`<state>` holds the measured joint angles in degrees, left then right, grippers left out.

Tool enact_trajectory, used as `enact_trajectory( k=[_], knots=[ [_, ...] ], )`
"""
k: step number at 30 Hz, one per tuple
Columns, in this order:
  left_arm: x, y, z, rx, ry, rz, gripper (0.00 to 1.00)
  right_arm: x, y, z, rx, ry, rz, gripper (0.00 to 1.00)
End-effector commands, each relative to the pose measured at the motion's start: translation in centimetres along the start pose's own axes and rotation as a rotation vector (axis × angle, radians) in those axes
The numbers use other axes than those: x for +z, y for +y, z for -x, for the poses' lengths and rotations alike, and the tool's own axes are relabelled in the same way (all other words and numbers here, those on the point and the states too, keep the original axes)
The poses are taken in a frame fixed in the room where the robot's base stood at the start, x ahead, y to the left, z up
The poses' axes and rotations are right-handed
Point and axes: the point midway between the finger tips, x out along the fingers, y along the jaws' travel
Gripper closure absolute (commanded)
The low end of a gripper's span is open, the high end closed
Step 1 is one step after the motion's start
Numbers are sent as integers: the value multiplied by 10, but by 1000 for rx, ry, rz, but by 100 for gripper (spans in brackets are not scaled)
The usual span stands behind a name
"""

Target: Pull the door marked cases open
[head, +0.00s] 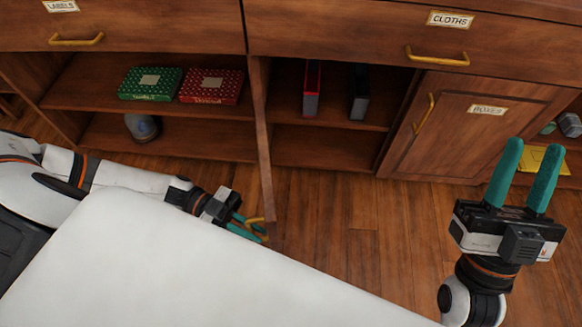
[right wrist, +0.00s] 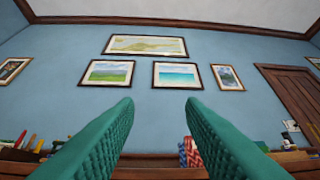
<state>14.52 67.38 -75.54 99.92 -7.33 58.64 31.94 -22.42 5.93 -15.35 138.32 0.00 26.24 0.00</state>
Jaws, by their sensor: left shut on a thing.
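A wooden cabinet door (head: 264,165) stands swung out from the bookcase, seen nearly edge-on, with the shelves beside it exposed. Its face and any label are hidden from this angle. Its yellow handle (head: 256,220) shows near its lower, outer end. My left gripper (head: 250,229) is shut on this handle, partly hidden behind my white body. My right gripper (head: 527,172) is open and empty, raised at the right in front of the bookcase. Its green fingers stand wide apart in the right wrist view (right wrist: 160,125).
Shut drawers marked labels (head: 62,6) and cloths (head: 450,20) are above. A shut door marked boxes (head: 470,135) is at the right. Green (head: 150,84) and red (head: 211,86) boxes and binders (head: 312,88) stand on the shelves. The floor (head: 340,225) in front is clear.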

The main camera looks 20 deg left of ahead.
Motion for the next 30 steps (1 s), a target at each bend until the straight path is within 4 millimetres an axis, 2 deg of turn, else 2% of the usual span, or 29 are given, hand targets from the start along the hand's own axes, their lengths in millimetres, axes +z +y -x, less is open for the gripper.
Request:
enact_trajectory(
  k=[1, 6, 12, 19, 30],
  knots=[
    [-2, -7, 16, -38, 7, 0, 100, 0, 0, 0, 0, 0, 0, 64],
    [-2, -24, 56, -155, 6, 0, 100, 3, 0, 1, 1, -20, -1, 64],
    [-2, -35, 90, -175, 3, 2, 100, 7, 1, 2, 2, -50, -3, 64],
    [-1, -39, 109, -174, 1, 1, 100, 10, 1, 2, 2, -68, -4, 64],
    [-1, -40, 112, -173, 0, 0, 100, 11, 2, 2, 2, -73, -5, 64]
  ],
)
